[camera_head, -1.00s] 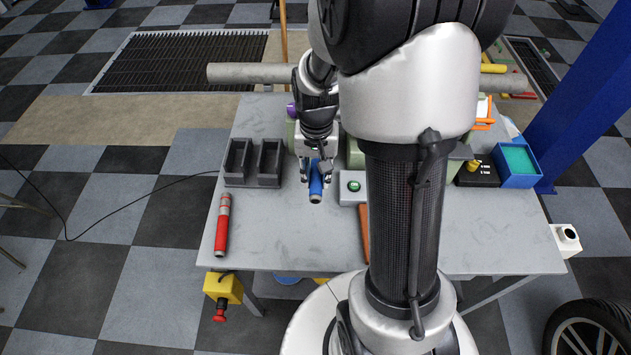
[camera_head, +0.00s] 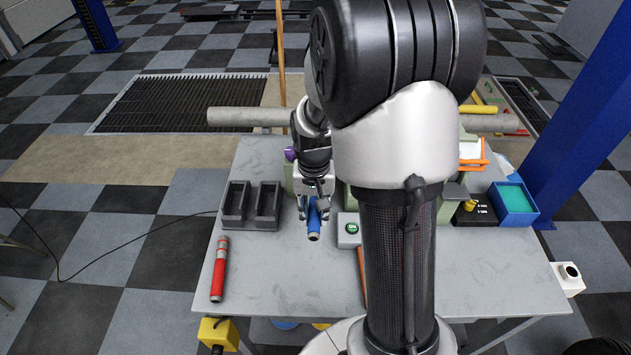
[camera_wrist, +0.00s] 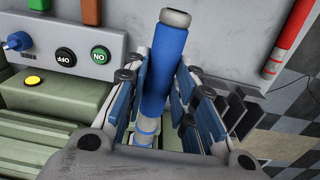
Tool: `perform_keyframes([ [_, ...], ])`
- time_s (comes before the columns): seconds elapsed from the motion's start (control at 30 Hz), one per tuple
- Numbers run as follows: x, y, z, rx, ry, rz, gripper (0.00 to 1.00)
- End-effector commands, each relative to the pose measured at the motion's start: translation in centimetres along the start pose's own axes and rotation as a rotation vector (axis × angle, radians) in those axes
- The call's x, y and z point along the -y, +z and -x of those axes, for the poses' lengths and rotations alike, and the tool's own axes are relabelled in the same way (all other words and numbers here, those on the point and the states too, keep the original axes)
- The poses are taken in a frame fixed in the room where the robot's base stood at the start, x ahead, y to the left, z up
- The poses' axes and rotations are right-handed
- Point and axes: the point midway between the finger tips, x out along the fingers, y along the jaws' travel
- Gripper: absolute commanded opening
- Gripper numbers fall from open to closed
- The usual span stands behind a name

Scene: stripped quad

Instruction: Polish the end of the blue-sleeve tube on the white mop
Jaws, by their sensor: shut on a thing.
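The blue-sleeve tube (camera_head: 314,222) has bare metal ends and is held above the grey table, tilted, with one end toward the table's front edge. My gripper (camera_head: 317,203) is shut on it. In the wrist view the blue sleeve (camera_wrist: 166,70) stands up between the gripper fingers (camera_wrist: 165,95), its grey end at the top and its lower metal part between the fingers. Beside it is a green machine body (camera_wrist: 55,125). I cannot make out the white mop; my arm hides much of the table's back. A purple round thing (camera_head: 290,154) shows left of my gripper.
A red tube (camera_head: 219,270) lies at the table's left. Dark open bins (camera_head: 250,208) stand left of my gripper. A grey box with a green ON button (camera_head: 350,229) is close on the right. A blue tray (camera_head: 514,205) is at the right.

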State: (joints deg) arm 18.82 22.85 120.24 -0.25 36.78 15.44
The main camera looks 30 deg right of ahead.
Motion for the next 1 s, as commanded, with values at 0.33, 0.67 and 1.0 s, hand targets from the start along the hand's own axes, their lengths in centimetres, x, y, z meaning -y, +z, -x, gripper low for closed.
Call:
perform_keyframes([
  [0.33,0.0,-0.6,0.0,-0.001,0.000,0.000,0.01],
  [0.67,0.0,-1.1,0.1,-0.001,0.000,0.000,0.01],
  [1.0,0.0,-1.3,0.1,-0.001,0.000,0.000,0.01],
])
